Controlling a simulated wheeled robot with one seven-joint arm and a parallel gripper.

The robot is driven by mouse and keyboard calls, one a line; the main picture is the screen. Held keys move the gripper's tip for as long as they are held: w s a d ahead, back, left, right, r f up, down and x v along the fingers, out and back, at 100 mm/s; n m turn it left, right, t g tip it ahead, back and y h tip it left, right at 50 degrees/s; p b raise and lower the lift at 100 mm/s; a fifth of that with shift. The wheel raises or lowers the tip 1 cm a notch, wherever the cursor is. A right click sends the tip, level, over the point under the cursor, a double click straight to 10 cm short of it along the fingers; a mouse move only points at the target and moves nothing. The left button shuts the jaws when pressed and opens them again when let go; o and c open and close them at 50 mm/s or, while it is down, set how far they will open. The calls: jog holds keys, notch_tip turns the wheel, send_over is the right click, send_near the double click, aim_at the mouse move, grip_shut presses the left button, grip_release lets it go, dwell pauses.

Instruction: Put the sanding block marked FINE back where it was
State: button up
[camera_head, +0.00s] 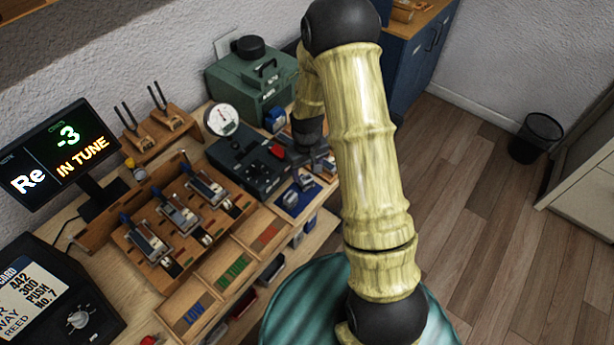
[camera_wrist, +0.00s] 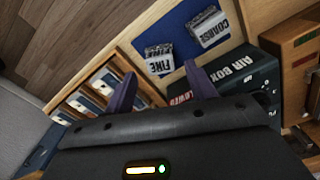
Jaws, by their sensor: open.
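The sanding block marked FINE (camera_wrist: 159,60) is grey with a white label and sits on a blue mat (camera_wrist: 180,49). The block marked COARSE (camera_wrist: 209,32) sits beside it on the same mat, to the right in the wrist view. My gripper (camera_wrist: 161,72) is open, its two purple fingers apart. In the wrist view the FINE block appears between and just beyond the fingertips; I cannot tell if they touch it. In the head view my gripper (camera_head: 318,158) is over the far end of the mat (camera_head: 290,209), partly hiding the blocks.
The dark green AIR BOX (camera_head: 248,163) stands close beside the mat, with a round gauge (camera_head: 222,119) behind it. A reed tray (camera_head: 230,268) and a wooden rack (camera_head: 130,245) lie to the left. A monitor (camera_head: 55,155) reads "IN TUNE". Open floor lies right of the bench.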

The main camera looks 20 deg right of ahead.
aim_at(307, 179)
notch_tip(307, 179, up, 8)
jog(key=shift+f+b, duration=0.2)
jog(key=shift+b, duration=0.15)
jog(key=shift+s+r, duration=0.1)
dwell(0.3)
jog(key=s+r+m+t, duration=0.2)
jog(key=s+r, duration=0.7)
jog(key=s, duration=0.5)
jog(key=shift+m+t, duration=0.3)
jog(key=shift+s+r, duration=0.1)
dwell(1.2)
